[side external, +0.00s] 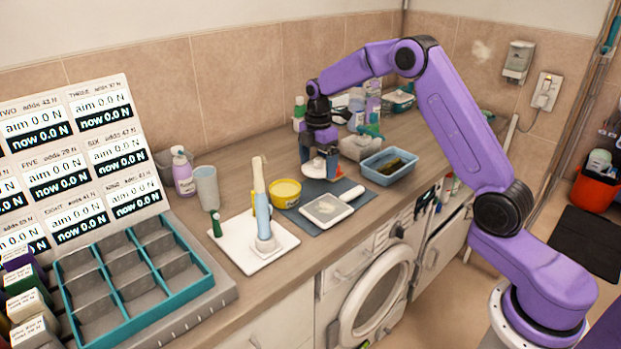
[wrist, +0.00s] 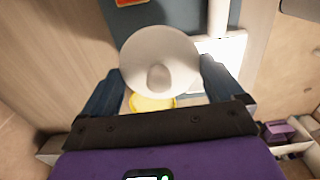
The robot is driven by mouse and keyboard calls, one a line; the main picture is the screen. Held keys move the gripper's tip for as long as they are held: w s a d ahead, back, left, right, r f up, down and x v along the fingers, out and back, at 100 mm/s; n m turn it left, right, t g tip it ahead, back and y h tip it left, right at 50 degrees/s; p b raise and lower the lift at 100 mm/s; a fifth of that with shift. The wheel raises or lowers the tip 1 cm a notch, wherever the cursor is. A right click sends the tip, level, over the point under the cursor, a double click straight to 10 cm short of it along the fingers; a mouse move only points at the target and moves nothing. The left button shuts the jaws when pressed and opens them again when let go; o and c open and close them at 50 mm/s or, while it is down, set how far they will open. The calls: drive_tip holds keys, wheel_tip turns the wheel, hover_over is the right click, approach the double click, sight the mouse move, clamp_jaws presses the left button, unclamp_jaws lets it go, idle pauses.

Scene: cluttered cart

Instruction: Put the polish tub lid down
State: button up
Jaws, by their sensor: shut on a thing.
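The polish tub lid (wrist: 160,55) is a round white disc with a small knob, seen from above in the wrist view. My gripper (wrist: 162,82) has its two dark blue fingers on either side of it and is shut on it. In the side view my gripper (side external: 320,164) is low over the back part of the dark mat, behind the yellow tub; the lid is small and partly hidden there, and I cannot tell whether it touches the surface. The yellow polish tub (side external: 285,192) stands open on the counter; part of its yellow (wrist: 152,103) shows below the lid in the wrist view.
A white flat tool with a handle (side external: 326,209) lies on the dark mat (side external: 299,221). A blue bin (side external: 388,176) stands to the right. A white tray (side external: 226,240) carries a tall white-and-blue brush-like thing (side external: 262,205). A grey cup (side external: 207,188) and bottles stand along the wall.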

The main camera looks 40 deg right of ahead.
sight(310, 163)
drive_tip(key=w+f, duration=0.1)
drive_tip(key=f, duration=0.1)
drive_tip(key=w+f, duration=0.1)
drive_tip(key=w, duration=0.1)
drive_tip(key=shift+d+f, duration=0.15)
drive_tip(key=shift+f, duration=1.65)
drive_tip(key=shift+f, duration=0.1)
drive_tip(key=o, duration=0.7)
drive_tip(key=shift+c, duration=0.2)
